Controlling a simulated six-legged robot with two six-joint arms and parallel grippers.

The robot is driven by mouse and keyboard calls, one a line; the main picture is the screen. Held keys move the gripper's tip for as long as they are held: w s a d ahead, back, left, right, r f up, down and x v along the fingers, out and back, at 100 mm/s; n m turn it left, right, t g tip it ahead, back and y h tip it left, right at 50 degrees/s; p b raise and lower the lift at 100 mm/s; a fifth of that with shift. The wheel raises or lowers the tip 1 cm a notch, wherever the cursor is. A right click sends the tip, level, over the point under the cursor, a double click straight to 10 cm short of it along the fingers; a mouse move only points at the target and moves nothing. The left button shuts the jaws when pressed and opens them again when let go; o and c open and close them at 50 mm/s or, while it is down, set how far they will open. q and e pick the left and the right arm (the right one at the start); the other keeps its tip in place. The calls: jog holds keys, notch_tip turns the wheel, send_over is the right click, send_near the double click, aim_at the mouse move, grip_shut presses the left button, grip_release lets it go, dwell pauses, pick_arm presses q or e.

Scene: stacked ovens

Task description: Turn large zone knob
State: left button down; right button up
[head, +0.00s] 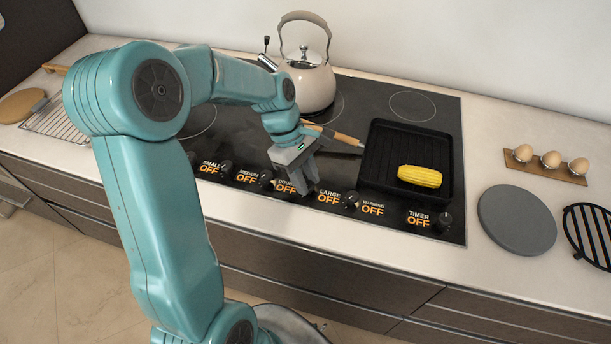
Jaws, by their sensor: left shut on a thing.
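A row of dark knobs with orange OFF readouts runs along the front of the black cooktop (290,212). The LARGE readout (328,197) shows OFF. My left gripper (306,188) points down just left of this readout, with its fingers closed at the knob row. It is shut on a knob there, which the fingers hide almost wholly. Another knob (352,201) stands right of the LARGE readout, apart from the gripper. My right gripper is not in view.
A kettle (309,82) stands at the back. A black grill pan (380,150) with a corn cob (419,176) sits right of the gripper. A grey round board (516,219) and eggs in a holder (548,172) are at right.

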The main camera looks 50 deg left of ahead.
pick_arm(q)
jog(key=m+p, duration=0.1)
jog(key=m+g+p, duration=0.1)
jog(key=m, duration=0.1)
jog(key=shift+w+r+m, duration=0.15)
jog(key=shift+m, duration=0.15)
jog(key=m+g, duration=0.1)
jog(key=m, duration=0.1)
jog(key=m+g+y+p, duration=0.1)
jog(key=m, duration=0.1)
jog(key=shift+w+m, duration=0.2)
jog(key=shift+m, duration=0.1)
jog(key=m+g+y+p, duration=0.1)
jog(key=m, duration=0.3)
jog(key=shift+w+d, duration=0.1)
jog(key=shift+d, duration=0.1)
jog(key=shift+w+d+m+g+y, duration=0.15)
jog(key=shift+m+y, duration=0.35)
jog(key=shift+m, duration=0.85)
jog(key=shift+s+m+g+y, duration=0.1)
jog(key=shift+m+g+y, duration=0.3)
jog(key=shift+m, duration=0.95)
jog(key=c, duration=0.8)
grip_release()
